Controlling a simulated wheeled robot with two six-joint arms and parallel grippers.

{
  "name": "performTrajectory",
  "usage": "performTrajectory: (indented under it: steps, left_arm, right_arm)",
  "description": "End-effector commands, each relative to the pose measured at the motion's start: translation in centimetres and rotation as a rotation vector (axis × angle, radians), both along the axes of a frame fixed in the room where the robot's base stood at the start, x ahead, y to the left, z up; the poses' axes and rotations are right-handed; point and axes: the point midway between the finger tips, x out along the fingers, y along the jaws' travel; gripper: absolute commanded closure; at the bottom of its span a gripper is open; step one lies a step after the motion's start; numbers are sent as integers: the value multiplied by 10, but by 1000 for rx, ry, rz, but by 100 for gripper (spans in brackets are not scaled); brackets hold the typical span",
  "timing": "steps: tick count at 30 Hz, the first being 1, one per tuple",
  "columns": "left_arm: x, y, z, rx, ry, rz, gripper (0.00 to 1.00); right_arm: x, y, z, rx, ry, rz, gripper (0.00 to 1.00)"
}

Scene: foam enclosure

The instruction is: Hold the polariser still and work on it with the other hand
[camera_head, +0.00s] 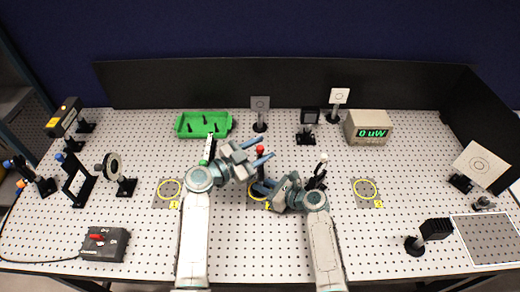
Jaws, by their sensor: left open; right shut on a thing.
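A dark mount with a red top (260,150) stands upright near the middle of the board, and I take it to be the polariser. Its lower part is largely hidden by my grippers. My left gripper (267,160) is open, with its blue-grey fingers beside the mount just below the red top. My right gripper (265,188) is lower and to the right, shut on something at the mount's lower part. What lies between its fingers is too small and hidden to make out.
Yellow ring marks lie left (169,189) and right (367,189).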

Motion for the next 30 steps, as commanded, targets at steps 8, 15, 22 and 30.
performTrajectory:
  steps: [8,15,22,30]
  left_arm:
    - [-21,29,-1,5,0,0,58]
    - [-51,71,0,7,1,1,58]
    - [-67,93,1,4,3,0,58]
    - [-70,97,2,0,2,-1,58]
  right_arm:
    - [-1,0,-1,1,1,1,95]
    - [-1,0,-1,1,3,1,95]
    - [-1,0,-1,1,3,1,95]
    - [-1,0,-1,1,3,1,95]
